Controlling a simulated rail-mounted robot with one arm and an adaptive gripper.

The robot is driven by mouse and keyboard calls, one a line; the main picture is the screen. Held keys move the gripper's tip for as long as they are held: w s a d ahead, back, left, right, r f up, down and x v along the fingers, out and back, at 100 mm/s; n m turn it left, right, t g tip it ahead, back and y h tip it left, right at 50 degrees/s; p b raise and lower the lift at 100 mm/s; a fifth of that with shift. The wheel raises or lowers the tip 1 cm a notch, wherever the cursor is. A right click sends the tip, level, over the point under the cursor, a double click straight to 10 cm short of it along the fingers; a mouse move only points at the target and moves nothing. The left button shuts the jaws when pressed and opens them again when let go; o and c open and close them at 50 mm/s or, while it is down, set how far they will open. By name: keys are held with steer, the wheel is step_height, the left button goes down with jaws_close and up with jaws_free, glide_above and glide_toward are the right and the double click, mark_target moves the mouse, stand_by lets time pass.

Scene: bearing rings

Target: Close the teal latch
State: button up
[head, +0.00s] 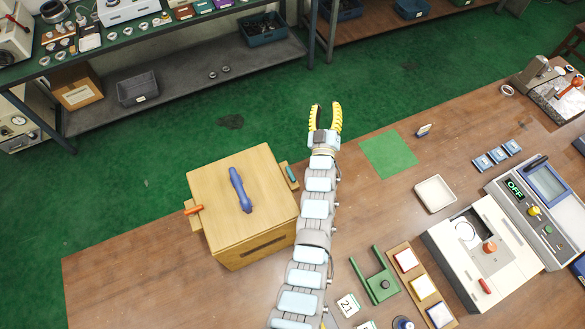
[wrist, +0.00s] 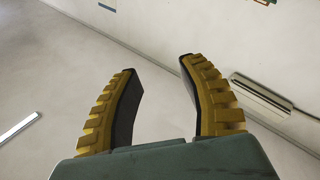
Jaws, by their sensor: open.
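The teal latch (head: 291,173) is a small teal bar on a wooden bracket at the right side of a wooden box (head: 205,180). The box has a blue handle (head: 240,190) on its top and an orange latch (head: 194,209) on its left side. My gripper (head: 325,106) is open and empty, above and to the right of the teal latch in the head view, apart from it. In the wrist view, my gripper's yellow ridged fingers (wrist: 160,72) are spread, with only pale wall or ceiling beyond. The latch and box do not show there.
The box stands on the left of a wooden table (head: 125,262). To the right are a green mat (head: 388,155), a white tray (head: 434,194), a green fixture (head: 375,279) and a white machine (head: 480,250). My arm runs close beside the box's right side.

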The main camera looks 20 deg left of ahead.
steer(key=w+a+f+g+h, duration=0.2)
steer(key=w+g, duration=0.1)
steer(key=w, duration=0.2)
steer(key=w+a+f+g+h, duration=0.1)
steer(key=w+f+g+h, duration=0.15)
steer(key=w, duration=0.35)
steer(key=n+g+h+b, duration=0.1)
steer(key=g+h+b, duration=0.3)
steer(key=g, duration=1.4)
glide_toward(290, 171)
steer(key=shift+t, duration=0.35)
steer(key=shift+s+p+x, duration=0.2)
steer(key=shift+p+x, duration=0.9)
steer(key=shift+x, duration=1.3)
steer(key=shift+s+p+x, duration=0.2)
steer(key=shift+p+x, duration=0.85)
steer(key=shift+x, duration=1.3)
steer(key=shift+r, duration=0.1)
jaws_close()
